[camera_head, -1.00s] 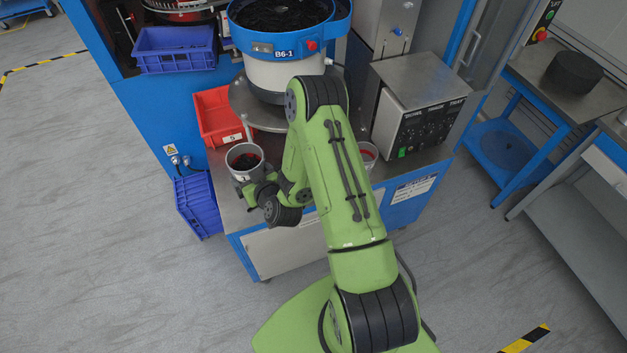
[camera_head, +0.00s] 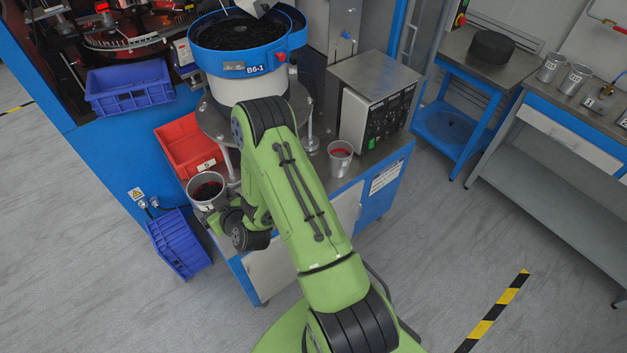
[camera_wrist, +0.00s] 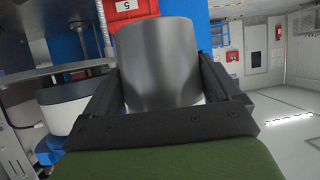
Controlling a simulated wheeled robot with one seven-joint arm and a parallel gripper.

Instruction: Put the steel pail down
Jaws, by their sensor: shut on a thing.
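The steel pail (camera_head: 207,193) is at the left front corner of the machine's bench in the head view, upright, with dark contents inside. My gripper (camera_head: 222,214) is shut on it from the near side. In the wrist view the pail's plain grey wall (camera_wrist: 158,60) fills the middle, between the two dark fingers of my gripper (camera_wrist: 160,88). Its underside is hidden, and I cannot tell whether it touches the bench top.
A red bin (camera_head: 186,142) sits just behind the pail. A blue crate (camera_head: 178,243) is below left. Another pail with red contents (camera_head: 340,160) stands by the control box (camera_head: 375,105). The right workbench (camera_head: 560,110) holds further steel pails (camera_head: 575,79).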

